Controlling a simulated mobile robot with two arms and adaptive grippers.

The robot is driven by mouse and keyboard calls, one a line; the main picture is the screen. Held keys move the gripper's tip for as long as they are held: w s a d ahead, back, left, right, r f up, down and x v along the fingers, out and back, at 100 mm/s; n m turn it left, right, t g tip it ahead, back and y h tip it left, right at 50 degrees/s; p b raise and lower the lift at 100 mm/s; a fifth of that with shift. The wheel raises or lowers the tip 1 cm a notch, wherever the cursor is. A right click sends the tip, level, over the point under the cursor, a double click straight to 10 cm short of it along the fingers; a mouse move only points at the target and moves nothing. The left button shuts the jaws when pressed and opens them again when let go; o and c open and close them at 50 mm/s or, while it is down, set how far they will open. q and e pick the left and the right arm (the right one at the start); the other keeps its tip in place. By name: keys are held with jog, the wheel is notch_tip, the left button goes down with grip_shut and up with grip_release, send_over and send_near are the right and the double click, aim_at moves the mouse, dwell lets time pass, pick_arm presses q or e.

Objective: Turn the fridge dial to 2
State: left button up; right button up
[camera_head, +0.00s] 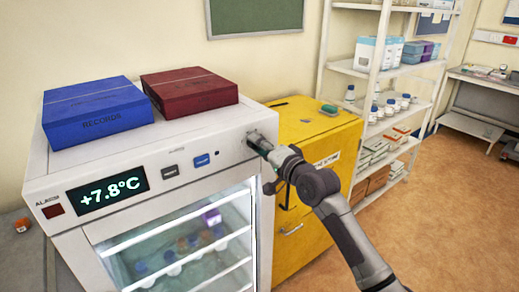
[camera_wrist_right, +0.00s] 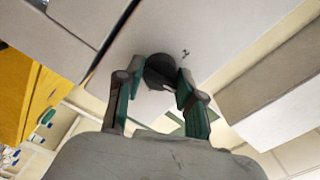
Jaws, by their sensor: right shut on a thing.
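The white fridge (camera_head: 226,142) has a front panel with a display (camera_head: 107,192) reading +7.8°C. Its dark round dial (camera_wrist_right: 160,71) shows in the right wrist view, between the fingers of my right gripper (camera_wrist_right: 158,84). The fingers, with green pads, are shut on the dial. A small mark is printed on the panel beside the dial; I cannot tell which number it is. In the head view my right gripper (camera_head: 262,145) is at the right end of the panel and mostly hides the dial. My left gripper is not in view.
A blue box (camera_head: 97,112) and a dark red box (camera_head: 190,92) lie on the fridge top. A yellow cabinet (camera_head: 296,248) stands close at the fridge's right. White shelves (camera_head: 340,66) with bottles and boxes stand behind. The floor at right is clear.

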jog(key=shift+f+n+b, duration=0.15)
jog(key=shift+n+b, duration=1.1)
jog(key=shift+n, duration=5.15)
jog(key=o, duration=1.1)
jog(key=shift+o, duration=0.2)
jog(key=v, duration=1.2)
